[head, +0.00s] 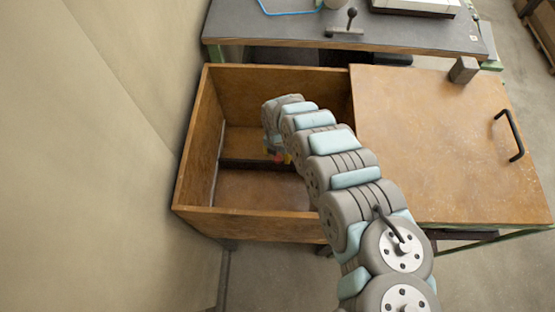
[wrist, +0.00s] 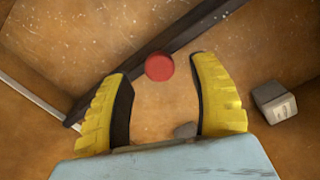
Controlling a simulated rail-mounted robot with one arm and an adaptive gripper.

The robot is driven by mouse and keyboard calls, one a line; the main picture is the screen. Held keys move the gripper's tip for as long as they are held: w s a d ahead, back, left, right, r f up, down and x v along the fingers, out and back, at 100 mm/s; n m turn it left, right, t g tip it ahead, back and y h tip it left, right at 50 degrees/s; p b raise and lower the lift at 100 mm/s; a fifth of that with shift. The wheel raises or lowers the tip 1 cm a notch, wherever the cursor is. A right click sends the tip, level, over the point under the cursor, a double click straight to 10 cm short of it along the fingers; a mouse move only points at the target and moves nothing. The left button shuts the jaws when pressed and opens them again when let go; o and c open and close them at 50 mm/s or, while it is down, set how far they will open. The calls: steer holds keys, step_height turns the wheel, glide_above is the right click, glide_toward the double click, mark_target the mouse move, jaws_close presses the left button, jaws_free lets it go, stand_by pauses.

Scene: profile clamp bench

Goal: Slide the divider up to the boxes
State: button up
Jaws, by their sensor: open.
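The divider is a dark bar across the inside of an open wooden bin; it shows in the head view (head: 240,163) and runs diagonally in the wrist view (wrist: 195,30). A round red knob (wrist: 160,67) sits at the divider, between and just ahead of my fingertips. My gripper (wrist: 161,80) is open, its yellow fingers apart on either side of the knob, with no clear contact. Another grey piece (wrist: 185,130) is partly hidden by my gripper. My arm hides part of the bin in the head view.
The bin's wooden walls (head: 270,224) surround my gripper. A pale strip (wrist: 30,100) runs along one side, meeting the divider's end. A wooden top with a black handle (head: 510,136) adjoins the bin on the right. A grey bench (head: 270,30) stands behind.

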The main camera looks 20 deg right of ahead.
mark_target(279, 164)
steer(key=shift+f+b, duration=0.35)
steer(key=shift+f, duration=1)
steer(key=shift+a+r, duration=0.1)
jaws_close()
